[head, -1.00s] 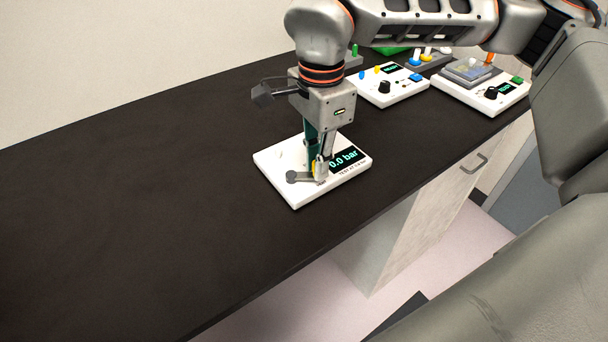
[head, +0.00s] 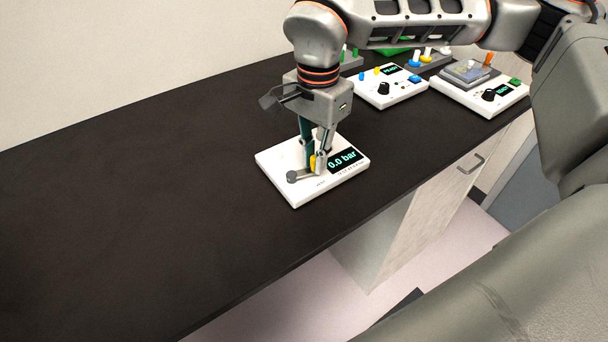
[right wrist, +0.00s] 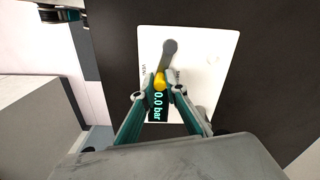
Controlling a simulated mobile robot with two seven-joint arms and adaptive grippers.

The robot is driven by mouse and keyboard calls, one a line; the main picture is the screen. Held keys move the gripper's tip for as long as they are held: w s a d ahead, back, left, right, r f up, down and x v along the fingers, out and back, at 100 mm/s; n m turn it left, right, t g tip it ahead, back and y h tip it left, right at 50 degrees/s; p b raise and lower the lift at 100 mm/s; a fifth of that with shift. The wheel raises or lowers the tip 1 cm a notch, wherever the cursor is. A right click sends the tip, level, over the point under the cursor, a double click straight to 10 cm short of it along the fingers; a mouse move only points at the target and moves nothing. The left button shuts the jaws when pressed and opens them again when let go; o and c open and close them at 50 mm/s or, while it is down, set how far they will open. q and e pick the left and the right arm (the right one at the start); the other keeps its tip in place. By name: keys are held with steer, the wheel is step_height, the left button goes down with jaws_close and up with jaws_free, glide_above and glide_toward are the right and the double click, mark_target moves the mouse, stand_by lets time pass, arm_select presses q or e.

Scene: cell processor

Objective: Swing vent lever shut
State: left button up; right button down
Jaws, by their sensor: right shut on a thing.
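My right gripper (head: 315,167) points down over the panel, shut on the lever's knob end. The fingers partly hide the knob and the panel print. My left gripper is out of view.
A white box with a black dial (head: 384,88) and another white box (head: 500,103) with a dial and a green button stand at the back right. The dark bench (head: 130,220) is clear to the left. Its front edge lies close in front of the panel.

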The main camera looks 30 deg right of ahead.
steer(key=shift+w+n+p, duration=0.45)
steer(key=shift+n+p, duration=0.35)
steer(key=shift+n, duration=0.3)
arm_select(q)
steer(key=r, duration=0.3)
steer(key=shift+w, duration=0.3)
arm_select(e)
steer(key=shift+w+n, duration=0.15)
steer(key=shift+n, duration=0.25)
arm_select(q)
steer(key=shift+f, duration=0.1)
arm_select(e)
steer(key=c, duration=2)
jaws_free()
steer(key=shift+c, duration=0.2)
step_height(320, 180, up, 3)
steer(key=p, duration=0.2)
steer(key=shift+f+p, duration=0.15)
steer(key=shift+p, duration=0.15)
arm_select(q)
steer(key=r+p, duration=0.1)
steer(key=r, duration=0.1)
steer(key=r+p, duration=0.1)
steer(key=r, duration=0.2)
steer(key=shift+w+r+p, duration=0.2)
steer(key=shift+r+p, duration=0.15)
steer(key=shift+p, duration=0.05)
arm_select(e)
step_height(320, 180, up, 3)
steer(key=shift+r, duration=0.15)
